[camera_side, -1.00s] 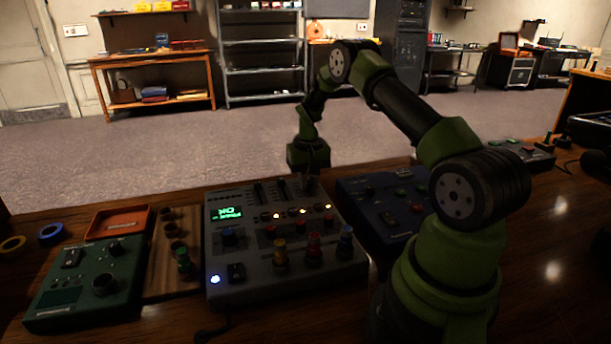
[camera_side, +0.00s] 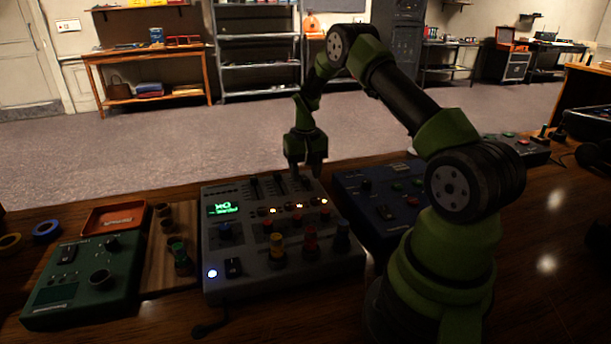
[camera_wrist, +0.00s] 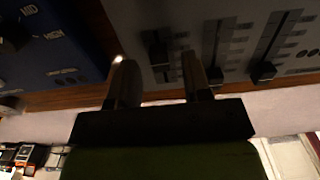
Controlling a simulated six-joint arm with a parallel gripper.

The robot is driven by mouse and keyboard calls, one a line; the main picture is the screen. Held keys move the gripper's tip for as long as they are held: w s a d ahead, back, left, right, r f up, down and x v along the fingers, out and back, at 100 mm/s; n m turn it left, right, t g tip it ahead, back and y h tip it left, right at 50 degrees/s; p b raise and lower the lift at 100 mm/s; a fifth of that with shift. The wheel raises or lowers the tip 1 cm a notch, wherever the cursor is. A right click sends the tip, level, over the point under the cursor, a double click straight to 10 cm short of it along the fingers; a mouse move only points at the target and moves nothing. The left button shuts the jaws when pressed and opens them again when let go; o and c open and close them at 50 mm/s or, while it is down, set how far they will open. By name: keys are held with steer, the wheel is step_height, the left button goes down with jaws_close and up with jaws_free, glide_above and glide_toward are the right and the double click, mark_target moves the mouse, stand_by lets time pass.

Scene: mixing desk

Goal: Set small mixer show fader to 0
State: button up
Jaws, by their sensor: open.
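The small mixer (camera_side: 235,270) is the grey panel in the middle of the desk, with a lit green display (camera_side: 222,209) at its left. Its three slide faders run along the back edge: left (camera_side: 254,188), middle (camera_side: 279,185) and right. Which one is the show fader I cannot read. My gripper (camera_side: 306,172) is open, pointing down at the back right corner by the right fader. In the wrist view, the nearest fader cap (camera_wrist: 160,58) appears between my two fingertips, nearer the right finger; contact cannot be told. The other two caps lie to its right.
A blue panel (camera_side: 350,205) stands close on the mixer's right, and a green panel (camera_side: 85,290) on its left beyond a wooden strip (camera_side: 160,275). Several coloured knobs rise from the mixer's front half.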

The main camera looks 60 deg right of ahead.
mark_target(305, 178)
step_height(305, 178, up, 9)
steer(key=shift+f, duration=0.15)
steer(key=s+a+r+n+t, duration=0.1)
steer(key=s+a+r+t, duration=0.1)
steer(key=a+r, duration=0.6)
steer(key=s+a+r+n+t, duration=0.1)
steer(key=s+a+r+t, duration=0.1)
steer(key=a+r, duration=0.5)
steer(key=s+a+r+n+t+y, duration=0.1)
steer(key=s+a+n+t+y, duration=0.1)
steer(key=s+a, duration=0.9)
steer(key=shift+s+r+n+t, duration=0.4)
steer(key=shift+s+n+t, duration=0.15)
steer(key=shift+s, duration=0.7)
